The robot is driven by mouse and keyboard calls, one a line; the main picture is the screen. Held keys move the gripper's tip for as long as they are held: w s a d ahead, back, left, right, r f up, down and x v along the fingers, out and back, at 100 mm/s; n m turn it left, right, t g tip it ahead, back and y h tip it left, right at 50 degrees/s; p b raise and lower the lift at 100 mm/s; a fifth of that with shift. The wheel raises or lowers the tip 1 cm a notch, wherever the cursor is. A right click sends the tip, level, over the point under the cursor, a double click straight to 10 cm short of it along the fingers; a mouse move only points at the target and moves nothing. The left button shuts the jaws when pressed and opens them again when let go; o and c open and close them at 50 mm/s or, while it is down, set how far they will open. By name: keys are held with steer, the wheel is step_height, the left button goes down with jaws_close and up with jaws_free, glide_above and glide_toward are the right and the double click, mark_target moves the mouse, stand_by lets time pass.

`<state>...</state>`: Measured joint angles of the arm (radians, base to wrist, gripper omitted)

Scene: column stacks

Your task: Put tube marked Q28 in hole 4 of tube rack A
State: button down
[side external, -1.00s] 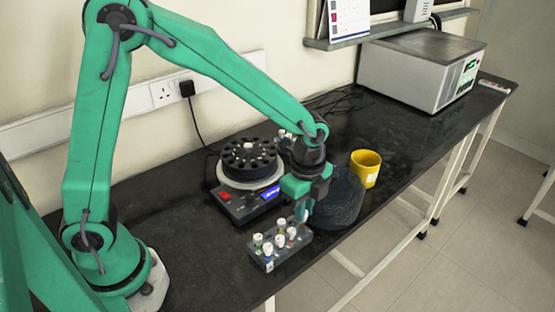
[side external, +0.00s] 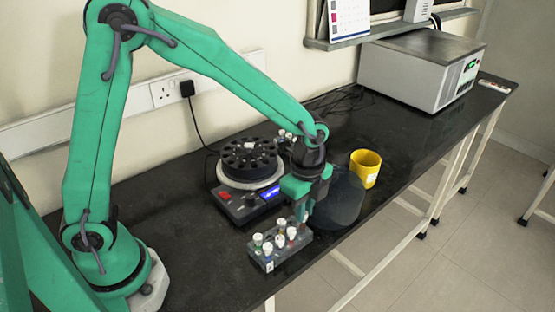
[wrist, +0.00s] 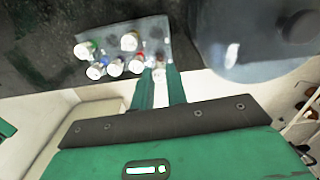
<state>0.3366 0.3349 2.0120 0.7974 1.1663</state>
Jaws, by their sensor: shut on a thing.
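The tube rack (side external: 262,262) is a grey block near the front edge of the bench, holding several tubes with white caps (side external: 280,240). A letter mark shows on its near end, too small to read for sure. In the wrist view the capped tubes (wrist: 114,67) stand left of my fingertips, with some coloured marks. My gripper (side external: 303,218) points down at the rack's far right end and is shut on a tube (wrist: 159,74), mostly hidden between the fingers. I cannot read Q28 or any hole number, nor tell how deep the held tube sits.
A black round carousel (side external: 235,160) on a base with a red switch and blue display stands behind the rack. A dark smoky round cover (side external: 343,200) lies close right of my gripper. A yellow mug (side external: 365,168) and a grey box-like machine (side external: 415,75) are farther right.

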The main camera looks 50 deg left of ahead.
steer(key=shift+f, duration=1.5)
stand_by(1.1)
steer(key=c, duration=1)
jaws_free()
steer(key=shift+s, duration=0.1)
steer(key=shift+r, duration=0.15)
steer(key=shift+r, duration=2.85)
